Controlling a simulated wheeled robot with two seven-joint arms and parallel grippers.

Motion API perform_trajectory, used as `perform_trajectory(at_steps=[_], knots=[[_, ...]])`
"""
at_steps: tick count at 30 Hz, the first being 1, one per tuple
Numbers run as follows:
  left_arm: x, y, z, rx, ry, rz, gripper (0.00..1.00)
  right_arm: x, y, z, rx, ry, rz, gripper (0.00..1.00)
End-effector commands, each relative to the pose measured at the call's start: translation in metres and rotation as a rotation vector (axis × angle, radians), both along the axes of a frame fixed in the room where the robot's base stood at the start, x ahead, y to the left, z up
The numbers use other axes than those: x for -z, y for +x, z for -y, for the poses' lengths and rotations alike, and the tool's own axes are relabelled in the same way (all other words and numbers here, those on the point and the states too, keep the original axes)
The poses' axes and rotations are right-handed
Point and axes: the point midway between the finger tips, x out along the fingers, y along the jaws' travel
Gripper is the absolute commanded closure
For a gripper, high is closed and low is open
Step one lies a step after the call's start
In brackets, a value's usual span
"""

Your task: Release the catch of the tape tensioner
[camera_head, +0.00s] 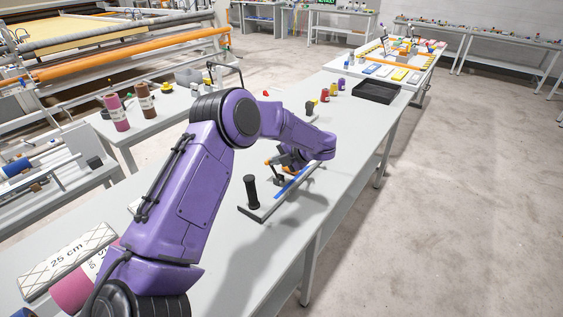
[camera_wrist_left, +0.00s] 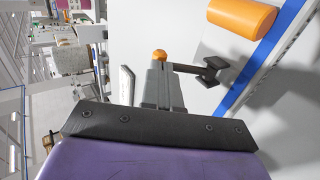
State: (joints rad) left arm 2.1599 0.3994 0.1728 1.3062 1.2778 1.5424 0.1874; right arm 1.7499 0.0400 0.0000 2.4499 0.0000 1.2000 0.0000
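The tape tensioner has a long grey base (camera_head: 258,211) near the right edge of the table, with a black upright post (camera_head: 251,193) at its near end. A blue tape (camera_head: 291,186) runs along it; the tape also shows in the left wrist view (camera_wrist_left: 236,92) beside an orange roller (camera_wrist_left: 241,17). A black lever (camera_wrist_left: 192,69) runs from a dark block to the fingertips of my left gripper (camera_wrist_left: 160,72). An orange knob (camera_wrist_left: 159,54) shows just beyond these fingertips. The fingers look close together, but their grip on the lever is unclear. My right gripper is out of view.
A white block marked 25 cm (camera_head: 68,262) and a pink roll (camera_head: 72,291) lie at the near left. Several small bottles (camera_head: 325,95) and a black tray (camera_head: 377,91) stand farther along the table. Floor to the right is clear.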

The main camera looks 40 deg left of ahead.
Motion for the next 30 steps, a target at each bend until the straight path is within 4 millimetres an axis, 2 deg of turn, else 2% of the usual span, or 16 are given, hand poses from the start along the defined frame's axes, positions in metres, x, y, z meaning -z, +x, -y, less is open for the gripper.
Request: perform_trajectory(at_steps=[14, 17, 21, 22, 24, 30], knots=[[-0.001, 0.002, 0.017, -0.001, 0.000, 0.001, 1.00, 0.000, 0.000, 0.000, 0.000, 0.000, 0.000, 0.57], [-0.011, 0.002, 0.023, -0.002, 0.000, 0.001, 1.00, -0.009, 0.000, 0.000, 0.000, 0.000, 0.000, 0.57], [-0.036, 0.003, 0.044, -0.002, 0.000, 0.003, 1.00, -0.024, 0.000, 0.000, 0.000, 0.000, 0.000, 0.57], [-0.034, 0.004, 0.050, -0.002, 0.001, 0.005, 1.00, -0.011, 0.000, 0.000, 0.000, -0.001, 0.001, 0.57], [-0.047, 0.006, 0.065, -0.002, 0.001, 0.006, 1.00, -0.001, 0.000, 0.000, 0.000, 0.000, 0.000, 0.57], [-0.081, 0.009, 0.097, -0.004, 0.001, 0.005, 1.00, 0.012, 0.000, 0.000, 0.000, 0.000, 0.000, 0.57]])
